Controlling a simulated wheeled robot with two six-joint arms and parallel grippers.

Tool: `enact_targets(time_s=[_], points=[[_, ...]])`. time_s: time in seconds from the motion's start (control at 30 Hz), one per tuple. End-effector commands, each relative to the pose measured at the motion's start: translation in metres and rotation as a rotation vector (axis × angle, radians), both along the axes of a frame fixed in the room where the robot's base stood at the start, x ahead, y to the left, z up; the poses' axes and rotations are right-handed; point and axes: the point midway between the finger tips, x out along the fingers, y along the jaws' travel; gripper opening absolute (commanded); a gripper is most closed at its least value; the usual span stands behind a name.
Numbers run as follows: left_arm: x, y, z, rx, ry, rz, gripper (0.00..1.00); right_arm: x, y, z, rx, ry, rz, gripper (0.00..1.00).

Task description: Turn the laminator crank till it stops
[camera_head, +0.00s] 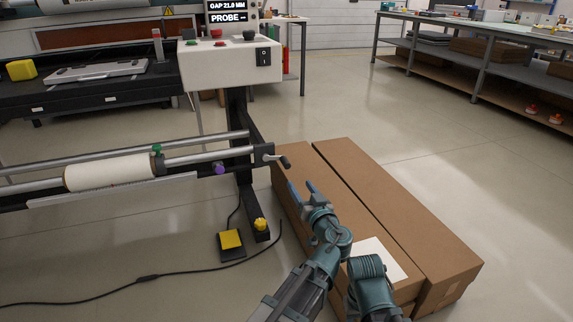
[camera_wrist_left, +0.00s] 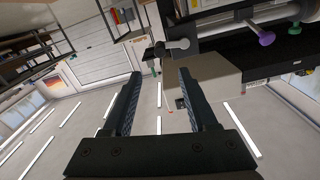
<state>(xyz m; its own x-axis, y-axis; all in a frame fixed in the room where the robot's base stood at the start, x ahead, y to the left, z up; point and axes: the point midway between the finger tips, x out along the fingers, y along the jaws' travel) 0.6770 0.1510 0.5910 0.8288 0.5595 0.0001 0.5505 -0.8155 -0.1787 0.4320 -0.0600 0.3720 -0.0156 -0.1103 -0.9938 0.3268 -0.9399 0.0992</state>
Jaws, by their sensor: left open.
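My left gripper (camera_head: 302,189) is open and empty, below and slightly right of the crank in the head view, with no contact visible. Its two fingers (camera_wrist_left: 160,95) stand apart in the wrist view. My right gripper is not in view.
Long cardboard boxes (camera_head: 390,205) lie beside the laminator, under my left arm. A white control box (camera_head: 230,62) reads "GAP 21.0 MM". Purple (camera_head: 219,168) and green (camera_head: 157,150) knobs sit near the white roll (camera_head: 110,172). A yellow pedal (camera_head: 231,240) and cable are on the floor.

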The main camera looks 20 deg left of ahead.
Motion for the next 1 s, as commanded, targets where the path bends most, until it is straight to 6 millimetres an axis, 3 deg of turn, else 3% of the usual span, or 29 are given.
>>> enact_targets(time_s=[0.6, 1.0], points=[[0.093, 0.061, 0.000, 0.002, 0.002, 0.002, 0.58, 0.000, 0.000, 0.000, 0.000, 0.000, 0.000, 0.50], [0.112, 0.076, 0.000, 0.003, 0.002, -0.001, 0.58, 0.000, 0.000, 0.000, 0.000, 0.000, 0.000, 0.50]])
